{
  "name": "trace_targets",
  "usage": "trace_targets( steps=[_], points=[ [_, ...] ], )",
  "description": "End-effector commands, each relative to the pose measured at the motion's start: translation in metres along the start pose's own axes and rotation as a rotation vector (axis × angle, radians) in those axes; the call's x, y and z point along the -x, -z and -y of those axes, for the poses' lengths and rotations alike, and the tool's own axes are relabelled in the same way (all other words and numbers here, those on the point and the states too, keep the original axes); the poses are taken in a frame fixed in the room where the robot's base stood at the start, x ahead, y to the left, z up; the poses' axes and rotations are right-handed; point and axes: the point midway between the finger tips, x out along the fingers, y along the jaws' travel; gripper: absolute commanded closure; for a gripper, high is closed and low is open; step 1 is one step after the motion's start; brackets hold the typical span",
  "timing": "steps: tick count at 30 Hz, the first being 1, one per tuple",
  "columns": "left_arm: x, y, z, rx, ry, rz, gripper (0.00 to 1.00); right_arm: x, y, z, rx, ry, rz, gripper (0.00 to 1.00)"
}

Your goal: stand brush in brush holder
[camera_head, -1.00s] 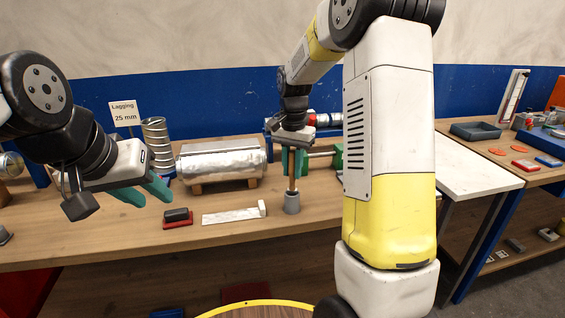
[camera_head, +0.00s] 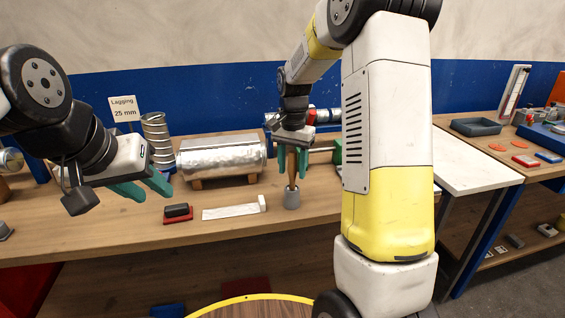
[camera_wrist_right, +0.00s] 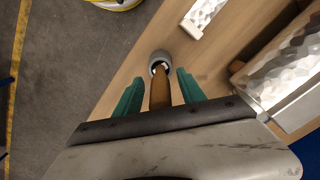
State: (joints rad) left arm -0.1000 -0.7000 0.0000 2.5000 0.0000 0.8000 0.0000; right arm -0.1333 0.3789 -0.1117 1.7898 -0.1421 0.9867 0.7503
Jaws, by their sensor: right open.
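The brush (camera_head: 291,168) stands about upright with its lower end in the grey brush holder (camera_head: 291,198) on the workbench. In the right wrist view the brown brush handle (camera_wrist_right: 160,92) runs into the round mouth of the holder (camera_wrist_right: 160,60). My right gripper (camera_head: 292,160) is over the holder, its green fingers open on both sides of the brush, with gaps showing in the wrist view (camera_wrist_right: 160,92). My left gripper (camera_head: 145,187) hangs empty over the left part of the bench, its green fingers apart.
A foil-clad duct (camera_head: 222,160) lies on wooden supports behind the holder. A white strip (camera_head: 232,211) and a red-and-black block (camera_head: 177,213) lie left of it. A spiral duct (camera_head: 157,138) stands farther back. The front bench strip is clear.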

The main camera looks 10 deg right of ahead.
Motion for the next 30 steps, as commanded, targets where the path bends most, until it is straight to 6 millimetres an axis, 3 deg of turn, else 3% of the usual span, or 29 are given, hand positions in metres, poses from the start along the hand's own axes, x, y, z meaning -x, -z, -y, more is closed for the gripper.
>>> trace_targets(
  steps=[15, 30],
  points=[
    [0.000, 0.000, 0.000, 0.000, 0.000, 0.000, 0.64, 0.071, 0.001, 0.001, 0.000, 0.002, -0.002, 0.53],
    [0.000, 0.000, 0.000, 0.000, 0.000, 0.000, 0.64, 0.077, 0.000, 0.000, 0.000, 0.000, 0.000, 0.53]
  ],
)
